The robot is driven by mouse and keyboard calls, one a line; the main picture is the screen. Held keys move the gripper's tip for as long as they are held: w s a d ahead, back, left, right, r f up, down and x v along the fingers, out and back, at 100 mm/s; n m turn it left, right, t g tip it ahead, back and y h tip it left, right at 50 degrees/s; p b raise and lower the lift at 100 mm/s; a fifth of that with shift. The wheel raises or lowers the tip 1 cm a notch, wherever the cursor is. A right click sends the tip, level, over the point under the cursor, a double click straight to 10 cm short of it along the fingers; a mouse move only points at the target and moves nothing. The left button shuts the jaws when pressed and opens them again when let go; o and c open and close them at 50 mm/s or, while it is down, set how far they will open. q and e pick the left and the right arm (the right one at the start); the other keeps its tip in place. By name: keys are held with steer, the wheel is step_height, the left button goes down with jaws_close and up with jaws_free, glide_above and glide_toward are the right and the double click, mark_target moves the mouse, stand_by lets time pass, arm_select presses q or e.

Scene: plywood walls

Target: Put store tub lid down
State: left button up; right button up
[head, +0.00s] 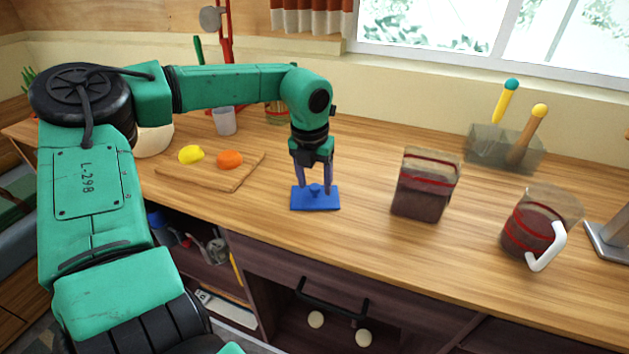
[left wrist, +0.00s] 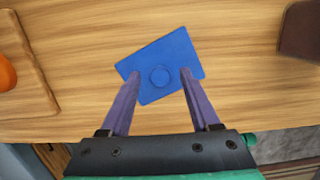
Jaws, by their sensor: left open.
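The blue store tub lid (head: 301,203), a flat rectangle with a round knob in its middle, lies on the wooden counter. It also shows in the left wrist view (left wrist: 176,52). My left gripper (head: 313,188) points down over the lid, its purple fingers open on either side of the knob. In the left wrist view the fingertips (left wrist: 161,74) stand apart with a gap to the knob. A clear square tub (head: 421,200) with dark contents and a red line stands to the right of the lid, with no blue lid on it. My right gripper is not in view.
A cutting board (head: 198,181) with a lemon (head: 191,154) and an orange (head: 230,159) lies left of the lid. A jug with a white handle (head: 529,230) and a utensil holder (head: 487,150) stand at the right. Counter between lid and tub is clear.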

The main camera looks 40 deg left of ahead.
mark_target(311, 202)
arm_select(q)
step_height(311, 202, up, 12)
steer(key=s, duration=0.1)
steer(key=shift+s+d+b, duration=0.3)
steer(key=shift+s+b, duration=0.05)
